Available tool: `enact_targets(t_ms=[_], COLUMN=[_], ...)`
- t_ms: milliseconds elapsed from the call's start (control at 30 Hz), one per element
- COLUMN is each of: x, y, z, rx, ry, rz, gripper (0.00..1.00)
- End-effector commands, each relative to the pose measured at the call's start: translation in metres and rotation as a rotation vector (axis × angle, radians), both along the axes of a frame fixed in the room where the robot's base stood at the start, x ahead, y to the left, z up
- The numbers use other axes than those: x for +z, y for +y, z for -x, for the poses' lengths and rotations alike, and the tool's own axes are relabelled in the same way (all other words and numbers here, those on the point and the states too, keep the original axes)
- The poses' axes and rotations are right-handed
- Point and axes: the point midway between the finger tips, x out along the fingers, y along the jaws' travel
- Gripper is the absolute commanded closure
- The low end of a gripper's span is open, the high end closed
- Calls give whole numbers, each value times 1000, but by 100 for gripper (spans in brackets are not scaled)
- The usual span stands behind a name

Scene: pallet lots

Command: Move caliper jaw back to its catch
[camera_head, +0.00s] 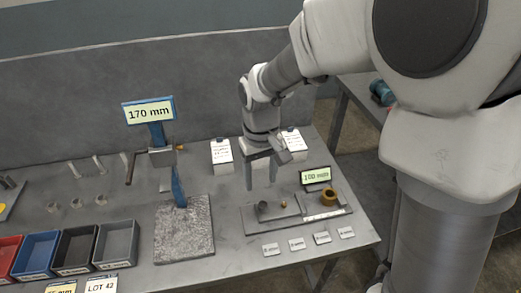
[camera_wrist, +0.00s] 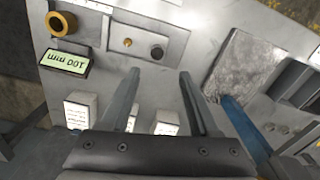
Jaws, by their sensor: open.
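A blue upright gauge (camera_head: 178,185) with a "170 mm" display (camera_head: 148,111) stands on a grey stone plate (camera_head: 185,240). A grey sliding block (camera_head: 162,156), which looks like the caliper jaw, sits partway up the blue column. I cannot make out a catch. My gripper (camera_head: 261,184) is open and empty, fingers pointing down, to the right of the gauge and above the back of a grey fixture plate (camera_head: 260,226). In the wrist view the fingers (camera_wrist: 160,78) are apart with nothing between them; the blue column (camera_wrist: 243,128) shows to their right.
White label blocks (camera_head: 221,153) stand behind my gripper. Small tags (camera_head: 296,244) lie in front. Red, blue, black and grey bins (camera_head: 115,245) stand at left.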

Motion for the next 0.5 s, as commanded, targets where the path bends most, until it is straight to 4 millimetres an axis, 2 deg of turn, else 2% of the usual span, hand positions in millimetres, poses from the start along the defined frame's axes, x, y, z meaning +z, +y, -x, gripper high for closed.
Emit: enact_targets(t_ms=[33, 200, 333, 500], x=[16, 51, 67, 76], y=[0, 0, 1, 1], z=[-1, 0, 0, 0], rx=[-1, -1, 0, 1], ry=[-4, -2, -1, 0], rz=[-2, -2, -2, -1], gripper=[38, 38, 38, 38])
